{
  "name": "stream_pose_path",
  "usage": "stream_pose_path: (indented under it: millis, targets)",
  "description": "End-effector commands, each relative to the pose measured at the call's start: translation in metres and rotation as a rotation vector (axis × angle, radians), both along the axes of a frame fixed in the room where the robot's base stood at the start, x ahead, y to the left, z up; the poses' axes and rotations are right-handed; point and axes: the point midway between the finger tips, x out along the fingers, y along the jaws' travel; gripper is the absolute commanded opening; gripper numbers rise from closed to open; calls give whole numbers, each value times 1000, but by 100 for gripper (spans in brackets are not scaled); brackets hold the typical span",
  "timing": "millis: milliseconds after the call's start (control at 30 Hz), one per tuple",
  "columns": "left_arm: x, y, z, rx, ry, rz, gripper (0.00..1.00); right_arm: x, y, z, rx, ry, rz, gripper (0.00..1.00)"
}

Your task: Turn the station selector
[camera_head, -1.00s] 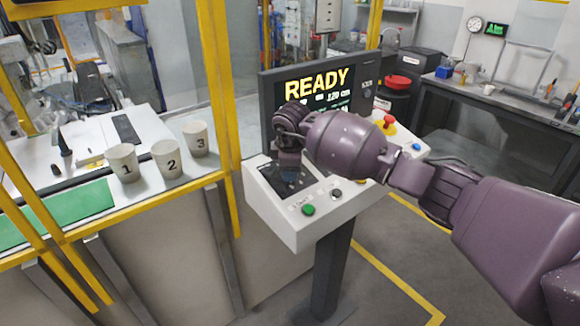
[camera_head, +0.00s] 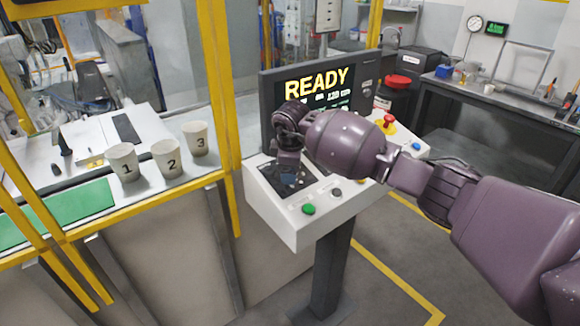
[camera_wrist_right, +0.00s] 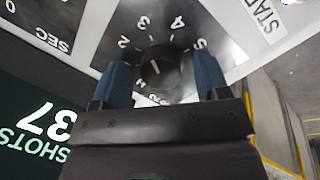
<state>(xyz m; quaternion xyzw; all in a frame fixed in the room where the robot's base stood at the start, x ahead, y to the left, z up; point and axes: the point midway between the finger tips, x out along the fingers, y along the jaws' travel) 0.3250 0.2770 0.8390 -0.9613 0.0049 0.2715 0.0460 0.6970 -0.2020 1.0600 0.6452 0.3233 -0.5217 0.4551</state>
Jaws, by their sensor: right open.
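The station selector is a round dark knob (camera_wrist_right: 162,72) on a white-numbered dial in the right wrist view. The numbers 2, 3, 4 and 5 show around it. A light mark is on the knob, but I cannot tell surely which number it points to. My right gripper (camera_wrist_right: 162,80) is open, with its blue fingers on either side of the knob; I cannot tell whether they touch it. In the head view my right gripper (camera_head: 288,165) is over the left part of the console and hides the selector. My left gripper is not in view.
The white console (camera_head: 282,222) has a green button (camera_head: 309,209), a grey button (camera_head: 335,192), a red emergency button (camera_head: 388,121) and a blue button (camera_head: 416,146). A screen (camera_head: 318,97) reading READY stands behind. Numbered cups (camera_head: 167,160) stand at left beside yellow frame posts (camera_head: 214,75).

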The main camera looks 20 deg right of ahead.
Motion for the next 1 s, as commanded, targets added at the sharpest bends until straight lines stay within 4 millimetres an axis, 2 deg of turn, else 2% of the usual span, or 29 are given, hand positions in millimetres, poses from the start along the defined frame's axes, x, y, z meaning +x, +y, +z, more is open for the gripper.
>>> stream_pose_path:
  millis: [267, 700, 1000]
  targets:
    - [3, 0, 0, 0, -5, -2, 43, -2, 1, 8, 2, -1, 1, 68]
    - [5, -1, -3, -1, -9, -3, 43, -20, 5, 80, 0, -2, 1, 68]
    - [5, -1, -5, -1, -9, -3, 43, -26, 6, 104, 0, 0, 1, 68]
